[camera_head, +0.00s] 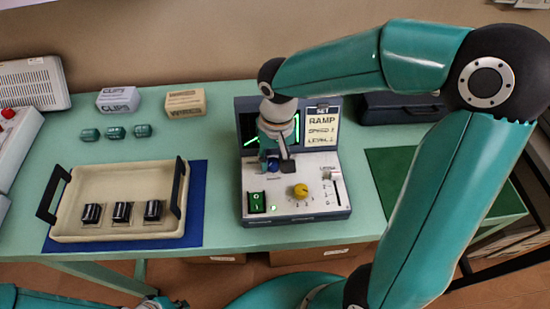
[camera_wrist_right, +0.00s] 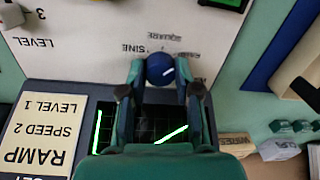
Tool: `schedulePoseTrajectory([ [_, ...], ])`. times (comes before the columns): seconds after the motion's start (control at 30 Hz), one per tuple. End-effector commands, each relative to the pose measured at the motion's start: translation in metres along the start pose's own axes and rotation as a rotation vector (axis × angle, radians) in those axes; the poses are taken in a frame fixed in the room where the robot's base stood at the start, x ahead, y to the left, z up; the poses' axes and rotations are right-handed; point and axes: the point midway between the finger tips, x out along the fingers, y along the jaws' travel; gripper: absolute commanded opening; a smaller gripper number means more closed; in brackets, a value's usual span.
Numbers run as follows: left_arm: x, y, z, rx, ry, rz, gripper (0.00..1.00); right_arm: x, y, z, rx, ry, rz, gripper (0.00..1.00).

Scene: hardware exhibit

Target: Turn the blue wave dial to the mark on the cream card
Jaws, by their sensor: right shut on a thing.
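The blue wave dial (camera_head: 273,165) is on the sloped face of the grey-white instrument (camera_head: 315,165). In the right wrist view the dial (camera_wrist_right: 160,68) sits between the fingertips of my right gripper (camera_wrist_right: 160,76), which is shut on it. In the head view the right gripper (camera_head: 276,160) reaches down in front of the screen. SINE and SQUARE labels show by the dial; its pointer is not clear. The cream card (camera_head: 322,126) reads RAMP, SPEED 2, LEVEL 1. The screen (camera_wrist_right: 150,125) shows slanted green lines. Part of my left arm shows at the bottom left; its jaw state is unclear.
A yellow knob (camera_head: 300,191), a green switch (camera_head: 257,202) and a level slider (camera_head: 336,185) share the panel. A cream tray (camera_head: 105,222) with black clips lies left on a blue mat (camera_head: 196,215). A green mat (camera_head: 385,165) lies right, behind my arm.

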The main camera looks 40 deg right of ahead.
Motion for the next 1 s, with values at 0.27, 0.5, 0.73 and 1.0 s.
schedulePoseTrajectory([
  [0.27, 0.000, 0.000, 0.000, 0.000, 0.000, 0.000, 0.00, 0.000, 0.001, 0.000, 0.004, 0.000, 0.001, 0.00],
  [0.5, 0.000, 0.000, 0.000, 0.000, 0.000, 0.000, 0.00, 0.000, 0.001, 0.000, 0.003, 0.000, 0.001, 0.42],
  [0.73, -0.001, 0.000, 0.000, 0.000, 0.000, 0.000, 0.00, -0.002, 0.001, 0.000, 0.002, 0.001, 0.001, 0.42],
  [1.0, -0.001, 0.000, 0.000, 0.000, 0.000, 0.000, 0.00, -0.033, 0.000, -0.001, 0.004, 0.006, -0.002, 0.42],
])
